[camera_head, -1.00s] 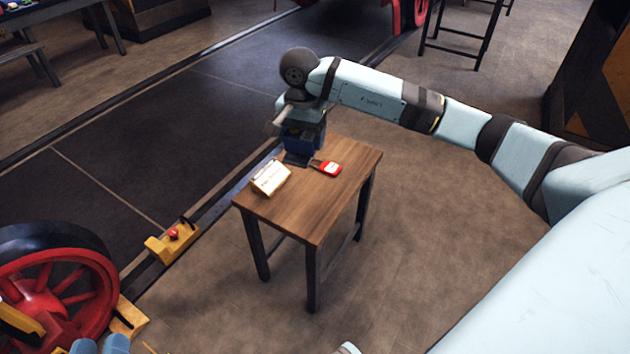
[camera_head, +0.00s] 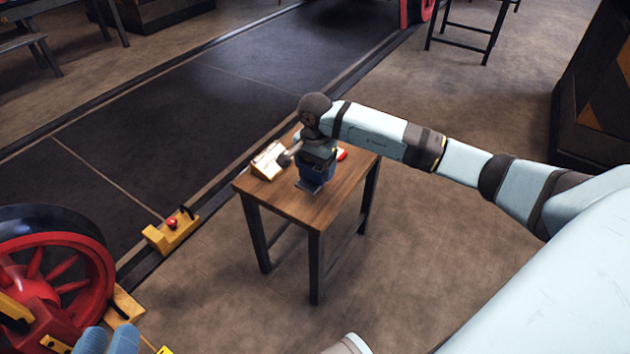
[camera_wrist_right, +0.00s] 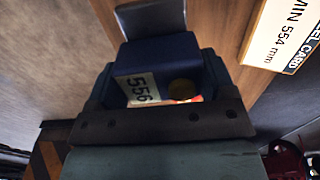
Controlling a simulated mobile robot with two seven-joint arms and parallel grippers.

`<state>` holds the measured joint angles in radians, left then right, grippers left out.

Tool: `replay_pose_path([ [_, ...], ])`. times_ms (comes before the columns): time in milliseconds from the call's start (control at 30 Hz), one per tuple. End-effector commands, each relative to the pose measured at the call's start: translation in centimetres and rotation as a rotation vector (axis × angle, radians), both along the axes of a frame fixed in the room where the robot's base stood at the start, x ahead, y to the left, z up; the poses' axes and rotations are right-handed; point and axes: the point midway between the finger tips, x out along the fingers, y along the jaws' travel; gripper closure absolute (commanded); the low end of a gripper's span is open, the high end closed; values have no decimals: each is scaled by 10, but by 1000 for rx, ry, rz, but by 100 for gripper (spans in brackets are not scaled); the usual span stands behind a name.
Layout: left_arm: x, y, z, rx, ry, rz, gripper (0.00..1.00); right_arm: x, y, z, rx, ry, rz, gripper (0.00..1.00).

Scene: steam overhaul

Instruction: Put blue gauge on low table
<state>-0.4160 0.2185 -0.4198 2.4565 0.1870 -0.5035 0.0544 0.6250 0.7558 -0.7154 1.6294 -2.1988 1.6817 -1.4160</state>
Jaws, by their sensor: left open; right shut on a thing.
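The blue gauge (camera_head: 316,173) is a blue block with a dark flat plate at its lower end. It is upright over the front middle of the low wooden table (camera_head: 312,214); I cannot tell whether it touches the top. My right gripper (camera_head: 318,157) is above it and shut on it. In the right wrist view the gauge (camera_wrist_right: 158,55) sits between the dark fingers of the right gripper (camera_wrist_right: 160,85), with a pale "556" label and a round brass-coloured spot.
A cream card block (camera_head: 268,160) lies on the table's left side. A red item (camera_head: 342,154) lies behind the gripper, partly hidden. The table's front part is bare. A yellow block with a red knob (camera_head: 172,228) and a red wheel (camera_head: 75,285) are at left.

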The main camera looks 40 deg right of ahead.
Motion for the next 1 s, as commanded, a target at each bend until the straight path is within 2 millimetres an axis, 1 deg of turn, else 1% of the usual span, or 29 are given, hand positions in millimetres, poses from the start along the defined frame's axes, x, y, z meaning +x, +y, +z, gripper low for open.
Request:
replay_pose_path([
  [167, 0, 0, -11, 15, 19, -8, 57, 0, 1, -22, 2, 2, 0, 60],
  [233, 2, 1, -13, 28, 7, -10, 57, 0, 1, -34, 3, 1, -1, 60],
  [300, 3, 1, -13, 38, -4, -11, 57, 0, 1, -41, 2, 0, -1, 60],
  [467, 4, 1, -11, 42, -7, -12, 57, 0, 0, -41, 2, -1, 1, 60],
  [667, 3, 2, -14, 44, -6, -11, 57, 0, 0, -44, 0, -1, 0, 60],
  [700, 4, 2, -13, 46, -10, -11, 57, 0, 0, -45, 1, 0, 0, 21],
  [800, 4, 2, -12, 45, -12, -11, 57, 0, 0, -44, 1, 0, 0, 0],
  [1000, 4, 2, -11, 45, -14, -11, 57, 0, 0, -44, 1, 0, 0, 0],
])
